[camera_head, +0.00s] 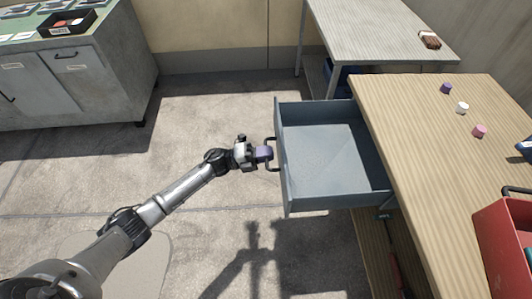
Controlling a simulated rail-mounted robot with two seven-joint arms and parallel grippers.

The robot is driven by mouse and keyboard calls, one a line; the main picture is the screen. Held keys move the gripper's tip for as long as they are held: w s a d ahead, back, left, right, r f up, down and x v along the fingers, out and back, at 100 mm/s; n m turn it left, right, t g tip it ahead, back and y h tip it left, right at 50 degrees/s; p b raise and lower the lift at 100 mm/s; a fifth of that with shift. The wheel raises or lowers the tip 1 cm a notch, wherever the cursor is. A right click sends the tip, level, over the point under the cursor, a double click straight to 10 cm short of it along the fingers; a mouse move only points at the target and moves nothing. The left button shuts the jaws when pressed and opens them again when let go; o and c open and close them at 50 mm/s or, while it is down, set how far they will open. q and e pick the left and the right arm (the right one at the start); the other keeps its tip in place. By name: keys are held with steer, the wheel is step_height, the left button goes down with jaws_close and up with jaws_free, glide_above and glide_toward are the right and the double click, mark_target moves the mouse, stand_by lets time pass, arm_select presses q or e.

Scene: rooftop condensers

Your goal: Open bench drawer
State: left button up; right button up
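The bench drawer (325,160) is a grey-blue box pulled well out from the left side of the wooden bench (415,150). Its inside looks empty. A dark bar handle (273,154) is on its front panel. My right gripper is not in view.
A purple, a white and a pink small piece (479,131) lie on the bench top. A red toolbox (505,240) stands at the lower right. A grey cabinet (75,75) is at the left and a grey table (375,30) behind. The floor (200,125) between is clear.

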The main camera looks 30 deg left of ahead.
arm_select(q)
steer(key=o, duration=0.4)
steer(key=shift+p+v, duration=1.5)
steer(key=shift+v, duration=5.45)
steer(key=shift+w, duration=0.1)
